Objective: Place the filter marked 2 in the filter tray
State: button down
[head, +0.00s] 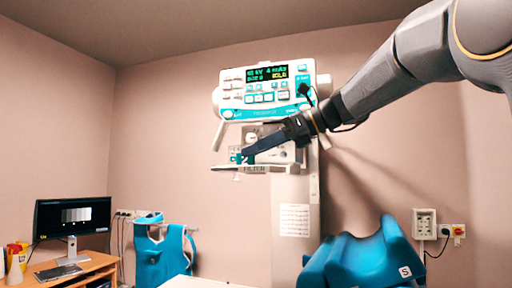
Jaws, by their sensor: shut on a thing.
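The x-ray unit (265,92) stands against the wall with its teal and white control panel and lit green display. Under the panel is a pale shelf or tray (222,168), with what looks like the label FILTER at its front. My gripper (243,155) reaches in from the right, just above the left part of this tray. It is shut on a small teal and grey piece (236,157), probably a filter. Its number is too small to read. I cannot tell whether the piece touches the tray. The gripper hides part of the space behind it.
A white column (296,240) runs down below the unit. A teal apron-like cover (368,255) is at the lower right. At the lower left are a desk (95,268) with a monitor (72,217) and another teal garment (160,250). Air left of the tray is free.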

jog(key=shift+f, duration=0.1)
jog(key=c, duration=1.8)
grip_release()
jog(key=shift+o, duration=0.2)
jog(key=b+v, duration=0.2)
jog(key=v, duration=1)
